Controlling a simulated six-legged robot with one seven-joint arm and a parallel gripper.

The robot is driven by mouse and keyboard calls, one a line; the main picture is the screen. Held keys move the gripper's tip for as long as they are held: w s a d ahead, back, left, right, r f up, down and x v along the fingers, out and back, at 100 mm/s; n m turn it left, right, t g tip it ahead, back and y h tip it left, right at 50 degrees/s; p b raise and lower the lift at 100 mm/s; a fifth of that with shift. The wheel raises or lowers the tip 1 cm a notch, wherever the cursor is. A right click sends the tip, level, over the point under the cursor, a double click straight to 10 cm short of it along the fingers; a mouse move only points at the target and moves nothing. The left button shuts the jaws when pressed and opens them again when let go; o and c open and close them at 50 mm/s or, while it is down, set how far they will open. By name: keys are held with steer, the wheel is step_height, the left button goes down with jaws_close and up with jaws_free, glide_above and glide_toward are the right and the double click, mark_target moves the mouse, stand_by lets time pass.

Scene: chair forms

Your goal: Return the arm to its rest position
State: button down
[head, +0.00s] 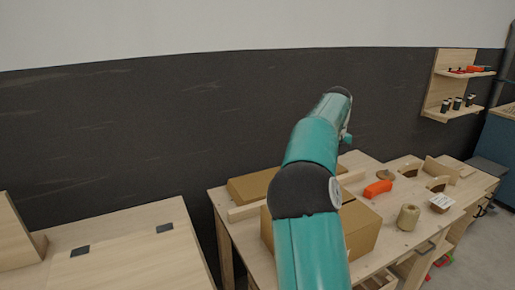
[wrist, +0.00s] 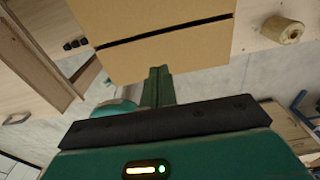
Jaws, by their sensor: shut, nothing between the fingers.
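My teal arm rises from the bottom of the head view and reaches up and over the workbench (head: 225,200); its far end turns out of sight, and my gripper cannot be made out there. In the wrist view my gripper (wrist: 158,72) shows two dark green fingers pressed together with nothing between them. A cardboard box (wrist: 160,45) with a dark strip lies just beyond the fingertips in that view. I cannot tell whether the fingertips touch it.
The cardboard box (head: 362,228) stands on the bench behind my arm. An orange object (head: 377,189), a twine spool (head: 408,217) and curved wooden pieces lie to its right. A wall shelf (head: 452,90) hangs at the upper right. Another wooden table (head: 130,250) is at the left.

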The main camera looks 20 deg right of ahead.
steer(key=s+a+r+n+t+y, duration=0.1)
steer(key=s+a+r+n+t, duration=0.1)
steer(key=s+a+n, duration=0.6)
steer(key=s+a+r+n+t+y, duration=0.1)
steer(key=s+a+n, duration=0.2)
steer(key=a+n, duration=0.9)
steer(key=s+a+f+n+t+h, duration=0.1)
steer(key=s+a+f+n, duration=0.2)
steer(key=s+a+n, duration=0.4)
steer(key=s+a+f+n+t+h, duration=0.1)
steer(key=s+a+f+n+t, duration=0.1)
steer(key=s+a+n, duration=0.4)
steer(key=a+n, duration=0.2)
steer(key=shift+s+f+n, duration=0.4)
